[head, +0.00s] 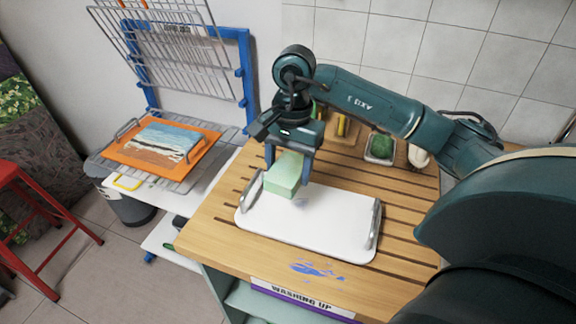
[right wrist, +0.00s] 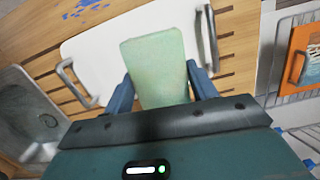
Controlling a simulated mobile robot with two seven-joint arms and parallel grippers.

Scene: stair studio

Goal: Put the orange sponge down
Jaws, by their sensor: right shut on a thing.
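My right gripper (head: 288,172) is shut on a pale green block-shaped sponge (head: 284,176). The sponge also shows between the fingers in the right wrist view (right wrist: 156,68). I see no orange sponge. The gripper holds the green sponge over the left back part of a white tray (head: 320,230) with metal handles. The sponge appears a little above the tray; a faint bluish mark or shadow lies on the tray beside it. My left gripper is not in view.
The tray stands on a slatted wooden counter (head: 222,222) with blue-purple smears (head: 318,270) in front. Behind are a green item (head: 381,147) in a small dish and a yellow item (head: 341,126). At left, a wire rack (head: 178,180) holds an orange board (head: 120,152) with a painting.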

